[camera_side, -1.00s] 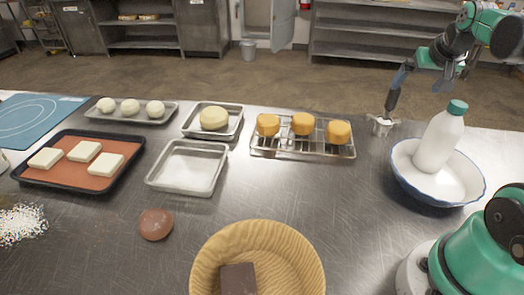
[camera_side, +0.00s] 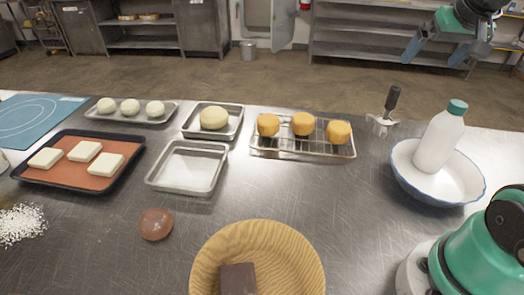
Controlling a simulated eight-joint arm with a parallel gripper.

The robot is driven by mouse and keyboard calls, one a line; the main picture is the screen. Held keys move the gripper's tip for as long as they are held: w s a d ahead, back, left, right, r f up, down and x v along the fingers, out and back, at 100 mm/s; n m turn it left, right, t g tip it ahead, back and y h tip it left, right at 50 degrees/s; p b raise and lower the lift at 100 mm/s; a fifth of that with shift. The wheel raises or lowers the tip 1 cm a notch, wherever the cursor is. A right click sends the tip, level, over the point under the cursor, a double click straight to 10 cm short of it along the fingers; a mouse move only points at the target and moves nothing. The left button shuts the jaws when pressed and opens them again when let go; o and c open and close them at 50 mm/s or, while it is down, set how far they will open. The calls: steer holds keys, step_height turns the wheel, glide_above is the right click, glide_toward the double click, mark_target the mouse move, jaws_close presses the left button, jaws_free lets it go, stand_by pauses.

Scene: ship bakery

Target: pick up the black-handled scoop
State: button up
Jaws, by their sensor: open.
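The black-handled scoop (camera_side: 392,98) is on the steel table at the back right, between the wire rack and the white bowl. Its black handle points up and tilts slightly right, and its metal head (camera_side: 381,126) is down at the table. My gripper (camera_side: 434,53) is at the upper right, above and to the right of the handle in the picture. Its two fingers are spread apart with nothing between them. It is clear of the scoop.
A white bowl (camera_side: 408,182) holding a white bottle (camera_side: 441,137) with a green cap stands close on the scoop's right. A wire rack (camera_side: 302,152) with three orange cakes is on its left. A wooden bowl (camera_side: 299,262) with a dark block is at the front.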

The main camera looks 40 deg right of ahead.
steer(key=w+a+f+n+t+y, duration=0.1)
steer(key=w+a+f+n, duration=0.1)
steer(key=a, duration=0.3)
steer(key=w+a+f+n+y, duration=0.1)
steer(key=w+a+f+n, duration=0.1)
steer(key=a+f+n, duration=0.1)
steer(key=a+f, duration=0.1)
steer(key=a, duration=0.1)
steer(key=shift+w+a+f+t, duration=0.2)
steer(key=shift+a+f+t, duration=0.05)
steer(key=shift+a+t, duration=0.15)
steer(key=a+f+n, duration=0.1)
steer(key=a, duration=0.1)
steer(key=a+f+y, duration=0.1)
steer(key=a, duration=0.1)
steer(key=a+f+n, duration=0.1)
steer(key=a, duration=0.1)
steer(key=shift+s+a+f+n+y, duration=0.1)
steer(key=shift+s+f+n+y, duration=0.05)
steer(key=shift+f+n+y, duration=0.2)
steer(key=c, duration=0.3)
steer(key=shift+a+t, duration=0.2)
steer(key=shift+t, duration=0.1)
steer(key=shift+c, duration=0.6)
